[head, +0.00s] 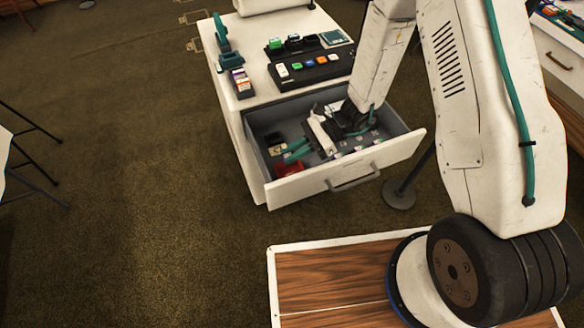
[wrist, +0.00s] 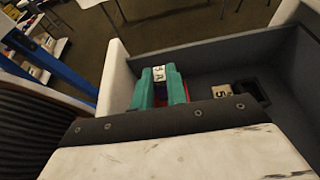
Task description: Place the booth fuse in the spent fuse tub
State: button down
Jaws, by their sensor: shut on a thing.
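My gripper (head: 296,150) is inside the open drawer of a white cabinet, its teal fingers pointing to the drawer's left end. In the wrist view my gripper (wrist: 159,84) is shut on a small piece with a white, dark-lettered label (wrist: 152,74), which I take to be the booth fuse. Most of it is hidden between the fingers. A red container (head: 289,168) lies in the drawer's front left corner, just beyond my fingers; a bit of red also shows by the fingers in the wrist view. It may be the spent fuse tub; I see no label on it.
The drawer (head: 352,165) has a raised front wall and grey sides close around my arm. A beige piece marked 5 (wrist: 222,91) sits beside a black holder (wrist: 253,92) in it. Button boxes (head: 312,68) and a teal tool stand on the cabinet top.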

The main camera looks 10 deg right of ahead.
aim_at(293, 173)
notch_tip(293, 173, down, 7)
jog(key=shift+r, duration=0.15)
dwell(0.4)
jog(key=shift+f, duration=0.2)
jog(key=c, duration=1.7)
grip_release()
jog(key=shift+r, duration=0.1)
